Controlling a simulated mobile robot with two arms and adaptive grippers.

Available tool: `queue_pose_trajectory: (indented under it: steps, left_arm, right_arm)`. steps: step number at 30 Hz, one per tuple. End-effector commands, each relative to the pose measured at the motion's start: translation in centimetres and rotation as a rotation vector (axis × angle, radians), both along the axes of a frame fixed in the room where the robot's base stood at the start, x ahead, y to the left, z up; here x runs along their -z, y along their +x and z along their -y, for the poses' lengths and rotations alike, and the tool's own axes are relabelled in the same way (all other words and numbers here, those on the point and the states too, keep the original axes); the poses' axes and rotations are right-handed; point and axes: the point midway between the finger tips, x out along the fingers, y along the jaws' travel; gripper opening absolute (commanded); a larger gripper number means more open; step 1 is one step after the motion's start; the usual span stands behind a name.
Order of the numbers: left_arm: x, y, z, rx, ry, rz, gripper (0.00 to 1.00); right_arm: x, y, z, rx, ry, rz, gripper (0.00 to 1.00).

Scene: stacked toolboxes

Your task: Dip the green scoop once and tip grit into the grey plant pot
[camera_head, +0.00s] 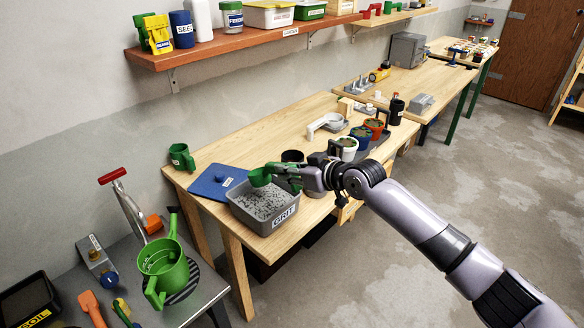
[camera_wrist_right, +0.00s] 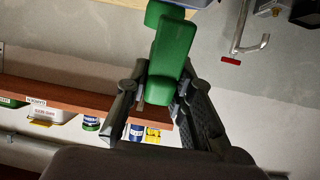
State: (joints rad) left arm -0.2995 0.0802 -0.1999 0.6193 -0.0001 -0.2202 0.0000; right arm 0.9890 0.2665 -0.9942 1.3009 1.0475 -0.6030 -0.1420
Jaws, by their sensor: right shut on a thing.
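The green scoop (camera_head: 260,176) is over the grey grit tub (camera_head: 250,222), its cup above the speckled grit. My right gripper (camera_head: 285,172) is shut on the scoop's handle, just right of the cup. In the right wrist view the green handle (camera_wrist_right: 172,62) sits between the two fingers of my right gripper (camera_wrist_right: 162,85). Whether the cup holds grit cannot be told. A dark-rimmed pot (camera_head: 292,156) stands behind my gripper, mostly hidden; I cannot tell whether it is the grey plant pot. My left gripper is not in view.
White (camera_head: 347,149), blue and orange pots stand to the right. A green watering can (camera_head: 163,268) is on the lower-left table. A wall shelf (camera_head: 220,45) runs above.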

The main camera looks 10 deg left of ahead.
Motion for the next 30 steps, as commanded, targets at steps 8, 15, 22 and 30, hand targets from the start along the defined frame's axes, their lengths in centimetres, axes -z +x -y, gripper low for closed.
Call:
queue_pose_trajectory:
  steps: [8, 15, 22, 30]
  left_arm:
    - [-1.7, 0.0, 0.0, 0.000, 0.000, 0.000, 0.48]
    - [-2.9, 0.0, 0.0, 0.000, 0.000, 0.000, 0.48]
    - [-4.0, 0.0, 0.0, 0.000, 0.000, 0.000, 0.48]
    - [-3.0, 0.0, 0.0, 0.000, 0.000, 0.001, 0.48]
  right_arm:
    - [-0.9, 0.4, -0.4, 0.001, -0.043, -0.034, 0.00]
    - [-1.4, 0.8, -0.9, 0.001, -0.088, -0.072, 0.00]
    - [-1.9, 1.1, -1.3, 0.000, -0.134, -0.109, 0.00]
    - [-0.2, 1.1, -1.3, 0.000, -0.144, -0.118, 0.00]
